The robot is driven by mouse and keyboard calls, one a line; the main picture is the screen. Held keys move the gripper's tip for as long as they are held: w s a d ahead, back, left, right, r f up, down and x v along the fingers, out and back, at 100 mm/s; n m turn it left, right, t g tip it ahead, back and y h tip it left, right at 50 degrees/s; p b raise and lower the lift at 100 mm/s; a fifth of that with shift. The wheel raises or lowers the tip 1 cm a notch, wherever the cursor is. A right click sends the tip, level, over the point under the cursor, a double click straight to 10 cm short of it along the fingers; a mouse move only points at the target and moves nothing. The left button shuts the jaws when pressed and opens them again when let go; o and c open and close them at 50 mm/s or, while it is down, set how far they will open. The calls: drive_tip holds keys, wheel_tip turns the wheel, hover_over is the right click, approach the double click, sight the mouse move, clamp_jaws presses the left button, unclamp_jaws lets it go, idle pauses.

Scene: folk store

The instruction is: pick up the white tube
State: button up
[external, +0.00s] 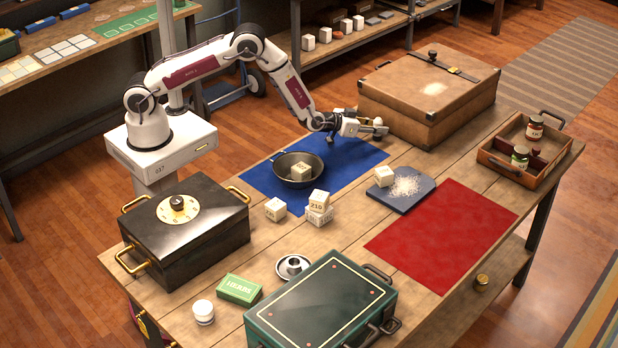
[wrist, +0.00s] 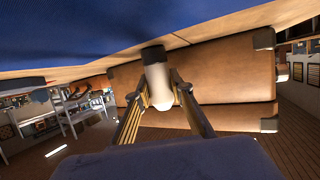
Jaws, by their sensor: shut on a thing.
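The white tube (wrist: 158,82) is between the two fingers of my gripper (wrist: 162,103) in the wrist view. It has a dark cap at one end and a rounded white end. The fingers are shut on it. In the external view my gripper (external: 376,127) is beside the tan suitcase, near the far right edge of the blue mat (external: 345,150). A small pale part of the tube (external: 378,121) shows at the fingertips there. Whether the tube touches the table is hard to tell.
The tan suitcase (external: 428,95) stands close behind my gripper. A black pan (external: 284,172) with a pale block is on the blue mat. A blue board (external: 410,197) with white shreds and a block lies nearer. The red mat (external: 440,235) is bare.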

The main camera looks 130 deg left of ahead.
drive_tip(key=shift+r, duration=4.9)
